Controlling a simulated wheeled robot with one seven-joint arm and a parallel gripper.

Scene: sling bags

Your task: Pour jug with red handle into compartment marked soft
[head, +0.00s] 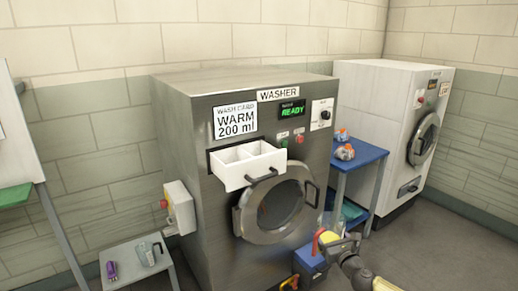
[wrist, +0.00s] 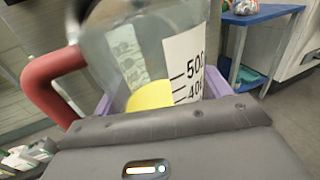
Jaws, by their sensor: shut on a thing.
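The jug with the red handle (wrist: 150,50) is clear, with a white scale reading 500 and 400 and yellow contents low inside. My gripper (wrist: 158,100) is shut around it; the lilac finger pads show on both sides. The red handle sticks out to the left. In the head view the jug (head: 329,237) and my gripper (head: 342,246) are low, in front of the washer and right of its round door. The white drawer (head: 247,165) is pulled out above the door, up and left of the jug. It has divided compartments; no "soft" mark is legible.
The washer (head: 185,130) reads READY, with a card saying WARM 200 ml. A blue side table (head: 365,155) with orange-topped items stands right of it, before a white machine (head: 385,100). A low stand (head: 125,262) at left holds a purple bottle and a grey jug.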

